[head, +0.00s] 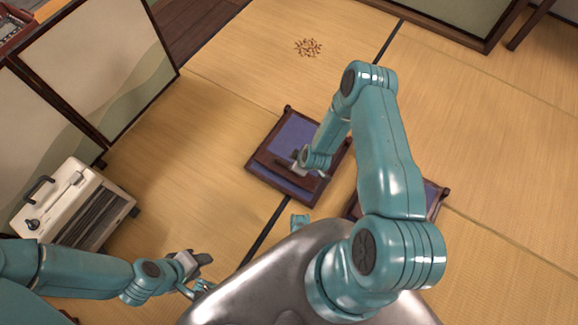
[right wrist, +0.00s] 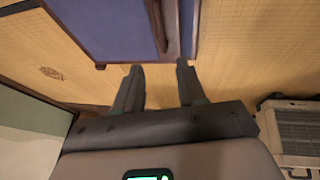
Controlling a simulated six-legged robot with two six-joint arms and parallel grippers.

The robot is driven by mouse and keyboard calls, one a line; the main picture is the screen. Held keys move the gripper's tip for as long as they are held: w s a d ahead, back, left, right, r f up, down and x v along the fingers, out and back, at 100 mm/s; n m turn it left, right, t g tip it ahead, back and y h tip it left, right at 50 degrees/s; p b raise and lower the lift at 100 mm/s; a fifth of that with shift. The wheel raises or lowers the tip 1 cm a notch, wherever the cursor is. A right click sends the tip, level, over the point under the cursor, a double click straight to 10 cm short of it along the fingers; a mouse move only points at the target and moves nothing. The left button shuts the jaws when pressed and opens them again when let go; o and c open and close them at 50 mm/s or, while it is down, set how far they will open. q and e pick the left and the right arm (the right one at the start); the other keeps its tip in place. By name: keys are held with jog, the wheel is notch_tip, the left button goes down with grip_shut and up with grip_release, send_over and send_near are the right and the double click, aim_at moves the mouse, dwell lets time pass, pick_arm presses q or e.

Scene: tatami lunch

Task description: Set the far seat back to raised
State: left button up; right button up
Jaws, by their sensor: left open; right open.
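The far seat (head: 265,142) is a low dark-wood frame with a blue-purple pad on the tatami, near the middle of the head view. A dark wooden board (head: 272,168) lies across it, low over the pad; its exact tilt is hard to tell. My right gripper (head: 299,157) is over the seat beside this board, with its fingertips partly hidden. In the right wrist view the right gripper (right wrist: 158,82) is open and empty, with the seat's blue pad (right wrist: 110,25) and dark frame beyond the fingertips. My left gripper (head: 205,272) is open, low at the left, away from the seat.
A second dark-framed seat (head: 434,202) is mostly hidden behind my right arm. A white boxy appliance (head: 70,205) stands at left by a folding screen (head: 100,62). A brown cluster (head: 308,47) marks the far mat. Open tatami (head: 490,120) lies to the right.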

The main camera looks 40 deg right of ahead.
jog(key=b+x, duration=0.2)
jog(key=x, duration=0.4)
jog(key=b+x, duration=0.2)
jog(key=x, duration=0.3)
jog(key=shift+f+b, duration=0.4)
jog(key=shift+f, duration=0.05)
jog(key=shift+b+x, duration=0.3)
jog(key=shift+x, duration=0.45)
jog(key=shift+d, duration=0.1)
jog(key=shift+c, duration=0.3)
jog(key=shift+r, duration=0.1)
grip_shut()
